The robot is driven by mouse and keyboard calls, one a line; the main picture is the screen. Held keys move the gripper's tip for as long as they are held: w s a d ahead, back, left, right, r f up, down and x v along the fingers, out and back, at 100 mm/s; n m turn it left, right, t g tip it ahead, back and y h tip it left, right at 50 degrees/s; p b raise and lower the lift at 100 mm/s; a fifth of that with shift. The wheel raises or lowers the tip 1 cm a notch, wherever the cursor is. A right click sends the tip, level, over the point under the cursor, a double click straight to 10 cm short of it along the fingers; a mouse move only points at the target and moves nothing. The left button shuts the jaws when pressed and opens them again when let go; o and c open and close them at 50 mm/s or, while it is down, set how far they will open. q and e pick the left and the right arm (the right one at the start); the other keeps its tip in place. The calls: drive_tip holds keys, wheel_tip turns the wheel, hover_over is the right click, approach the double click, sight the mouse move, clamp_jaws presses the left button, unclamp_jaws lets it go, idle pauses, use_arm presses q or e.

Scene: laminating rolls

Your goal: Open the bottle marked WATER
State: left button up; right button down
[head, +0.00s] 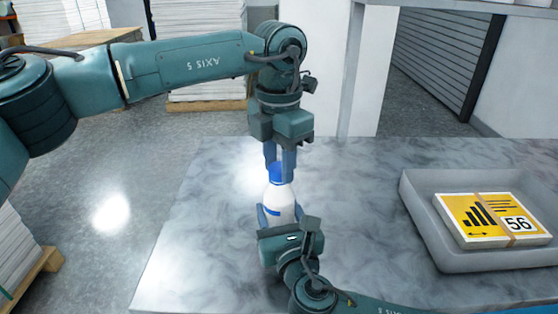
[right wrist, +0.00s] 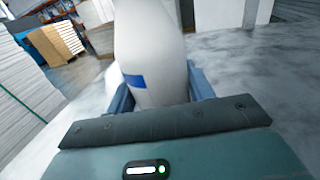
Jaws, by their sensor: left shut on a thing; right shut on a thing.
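A white bottle (head: 279,205) with a blue cap (head: 281,171) stands upright on the grey marbled table (head: 190,240). My left gripper (head: 281,165) comes down from above and is shut on the blue cap. My right gripper (head: 277,214) is shut on the bottle's body from the near side. In the right wrist view the bottle (right wrist: 150,50) rises between the fingers, with a blue patch on its side. I cannot read any WATER marking; the label is mostly hidden or turned away.
A grey tray (head: 425,215) on the right of the table holds a yellow-topped stack (head: 490,218) marked 56, with a band around it. Stacks of white sheets on pallets (head: 200,45) stand on the floor behind. The left part of the table is clear.

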use_arm(q)
drive_tip(key=n, duration=0.7)
use_arm(e)
drive_tip(key=shift+f, duration=0.1)
use_arm(q)
drive_tip(key=n, duration=1)
drive_tip(key=shift+n, duration=0.4)
drive_tip(key=n, duration=0.5)
drive_tip(key=shift+r, duration=0.1)
drive_tip(key=shift+r, duration=1.1)
drive_tip(key=shift+r, duration=0.1)
